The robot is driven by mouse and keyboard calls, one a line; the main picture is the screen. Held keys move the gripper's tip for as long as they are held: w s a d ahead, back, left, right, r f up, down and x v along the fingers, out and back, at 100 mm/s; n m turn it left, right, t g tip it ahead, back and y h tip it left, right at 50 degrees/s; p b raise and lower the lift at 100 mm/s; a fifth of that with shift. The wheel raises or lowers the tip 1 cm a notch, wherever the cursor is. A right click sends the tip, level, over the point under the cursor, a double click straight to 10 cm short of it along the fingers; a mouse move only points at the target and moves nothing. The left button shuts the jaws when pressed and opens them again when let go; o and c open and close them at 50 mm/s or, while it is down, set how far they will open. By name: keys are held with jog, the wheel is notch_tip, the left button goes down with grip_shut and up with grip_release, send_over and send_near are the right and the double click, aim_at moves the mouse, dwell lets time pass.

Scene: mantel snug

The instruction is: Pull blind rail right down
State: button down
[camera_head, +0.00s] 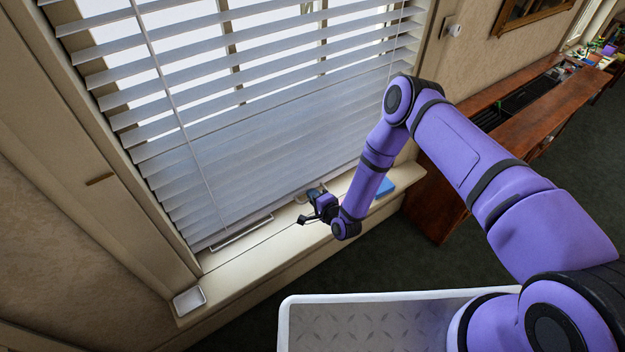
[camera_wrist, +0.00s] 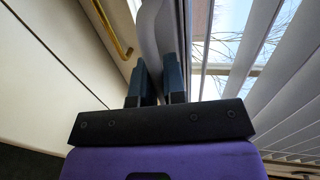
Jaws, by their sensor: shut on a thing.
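The white slatted blind (camera_head: 270,140) hangs across the window, its slats closely stacked in the lower part. Its lower edge, with the bottom rail, is close above the window sill (camera_head: 285,228). My gripper (camera_head: 312,212) is at this lower edge, right of the middle of the blind. In the wrist view my gripper (camera_wrist: 157,75) has its two dark fingers close about a pale, smooth strip, the blind rail (camera_wrist: 150,35). The slats (camera_wrist: 270,75) show to the right of it. In the head view my gripper hides the place of contact.
A small white dish (camera_head: 189,300) lies on the left end of the sill. A blue flat thing (camera_head: 385,188) lies on the sill behind my forearm. A wooden cabinet (camera_head: 510,125) stands to the right. Dark carpet (camera_head: 395,250) is clear below the sill.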

notch_tip(320, 180, down, 11)
jog(key=shift+d+r, duration=0.1)
jog(key=shift+r, duration=0.05)
jog(key=shift+s, duration=0.1)
jog(key=c, duration=1.3)
grip_release()
jog(key=shift+f, duration=0.2)
jog(key=shift+o, duration=0.5)
jog(key=shift+r, duration=0.15)
jog(key=shift+s+d+r, duration=0.1)
jog(key=shift+s+d, duration=0.1)
jog(key=v, duration=0.9)
jog(key=shift+s+d+r, duration=0.15)
jog(key=shift+s+d, duration=0.05)
jog(key=shift+s, duration=0.1)
